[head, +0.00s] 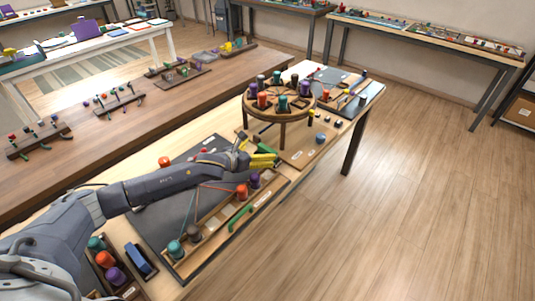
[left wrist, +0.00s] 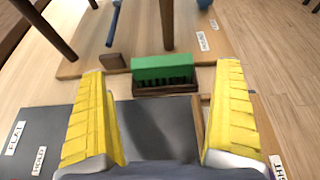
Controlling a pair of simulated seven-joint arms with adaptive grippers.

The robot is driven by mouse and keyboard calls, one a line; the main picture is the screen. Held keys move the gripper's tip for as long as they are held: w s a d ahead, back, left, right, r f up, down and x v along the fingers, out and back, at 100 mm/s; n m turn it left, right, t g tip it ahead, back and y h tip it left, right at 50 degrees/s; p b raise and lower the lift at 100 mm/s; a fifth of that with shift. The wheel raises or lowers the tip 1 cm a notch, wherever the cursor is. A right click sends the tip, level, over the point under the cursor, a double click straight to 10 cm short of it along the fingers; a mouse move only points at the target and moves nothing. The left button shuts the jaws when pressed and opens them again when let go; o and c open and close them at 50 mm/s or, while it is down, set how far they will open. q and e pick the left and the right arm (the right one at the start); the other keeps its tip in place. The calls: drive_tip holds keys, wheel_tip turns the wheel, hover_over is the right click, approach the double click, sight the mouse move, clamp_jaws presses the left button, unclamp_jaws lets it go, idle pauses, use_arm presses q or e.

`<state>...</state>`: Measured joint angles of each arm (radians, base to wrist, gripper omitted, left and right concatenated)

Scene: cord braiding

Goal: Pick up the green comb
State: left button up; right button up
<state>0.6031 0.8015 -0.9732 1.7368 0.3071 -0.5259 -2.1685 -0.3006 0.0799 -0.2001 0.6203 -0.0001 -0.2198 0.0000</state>
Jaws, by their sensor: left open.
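The green comb (left wrist: 165,68) stands upright, teeth down, in a small dark brown holder (left wrist: 150,90) in the left wrist view. In the head view the comb (head: 267,146) shows just behind the yellow fingers, partly hidden. My left gripper (head: 263,160) is open and empty, its yellow fingers spread. In the left wrist view the comb appears between the two fingers (left wrist: 162,80), beyond their tips, with no contact visible. My right gripper is in neither view.
A round braiding stand (head: 281,107) with several colored bobbins rises beside the comb; its legs show close by in the wrist view. A tray (head: 190,258) with bobbins and a curved green tool (head: 240,218) lies nearer. A dark mat (head: 165,212) lies beneath my arm.

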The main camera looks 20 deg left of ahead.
sight(266, 149)
use_arm(q)
drive_tip(key=shift+x, duration=2.75)
drive_tip(key=shift+d, duration=0.15)
drive_tip(key=c, duration=1.1)
